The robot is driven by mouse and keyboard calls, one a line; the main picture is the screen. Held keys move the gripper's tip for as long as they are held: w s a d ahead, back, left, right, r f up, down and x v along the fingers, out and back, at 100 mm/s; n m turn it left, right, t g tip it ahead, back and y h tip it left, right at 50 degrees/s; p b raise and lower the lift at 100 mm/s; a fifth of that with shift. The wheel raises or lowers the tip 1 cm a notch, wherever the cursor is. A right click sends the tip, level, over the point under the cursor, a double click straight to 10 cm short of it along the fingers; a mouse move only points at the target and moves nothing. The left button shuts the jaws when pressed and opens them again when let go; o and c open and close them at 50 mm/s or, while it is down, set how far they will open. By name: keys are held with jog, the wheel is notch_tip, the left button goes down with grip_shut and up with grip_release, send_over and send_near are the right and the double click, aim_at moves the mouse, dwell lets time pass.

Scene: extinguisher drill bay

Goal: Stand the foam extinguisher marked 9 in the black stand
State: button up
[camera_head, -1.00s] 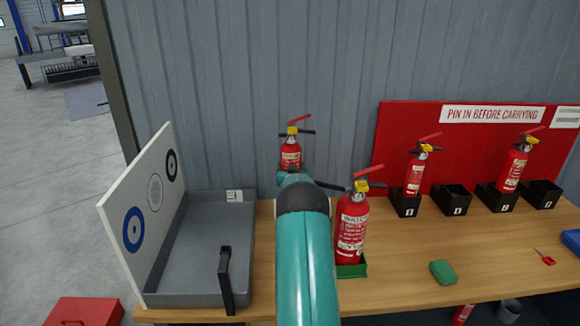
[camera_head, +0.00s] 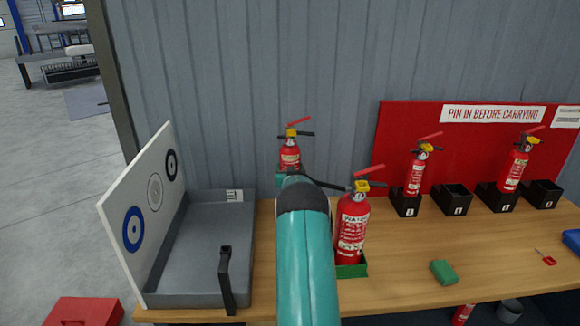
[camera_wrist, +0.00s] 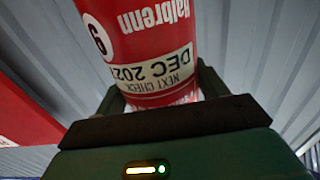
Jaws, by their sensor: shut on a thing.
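The extinguisher marked 9 (camera_wrist: 135,40) is red, with a white 9 disc and a "NEXT CHECK" label, and appears upside down in the wrist view. My gripper (camera_wrist: 160,95) is shut around its body. Several black stands are at the right. One stand (camera_head: 453,200) is empty, as is the far-right stand (camera_head: 541,194). Two others, the left one (camera_head: 405,204) and another (camera_head: 497,198), each hold an extinguisher. Their small labels are hard to read.
An extinguisher (camera_head: 352,225) in a green stand (camera_head: 352,271) stands close right of my arm. A grey tray (camera_head: 195,298) with a target board (camera_head: 135,225) is at the left. A green block (camera_head: 443,272) lies on the wooden bench (camera_head: 395,290). A red board (camera_head: 390,150) backs the black stands.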

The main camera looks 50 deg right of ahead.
jog(key=shift+d+f, duration=0.1)
jog(key=shift+f, duration=3.3)
dwell(2.9)
dwell(0.4)
jog(key=o, duration=1.5)
jog(key=shift+s, duration=0.1)
jog(key=shift+o, duration=0.2)
jog(key=shift+a+f, duration=0.2)
jog(key=shift+f, duration=0.4)
notch_tip(320, 180, up, 4)
jog(key=shift+r, duration=0.1)
jog(key=s+a+r, duration=0.9)
jog(key=a, duration=0.1)
jog(key=shift+a+r, duration=0.2)
jog(key=shift+r, duration=0.05)
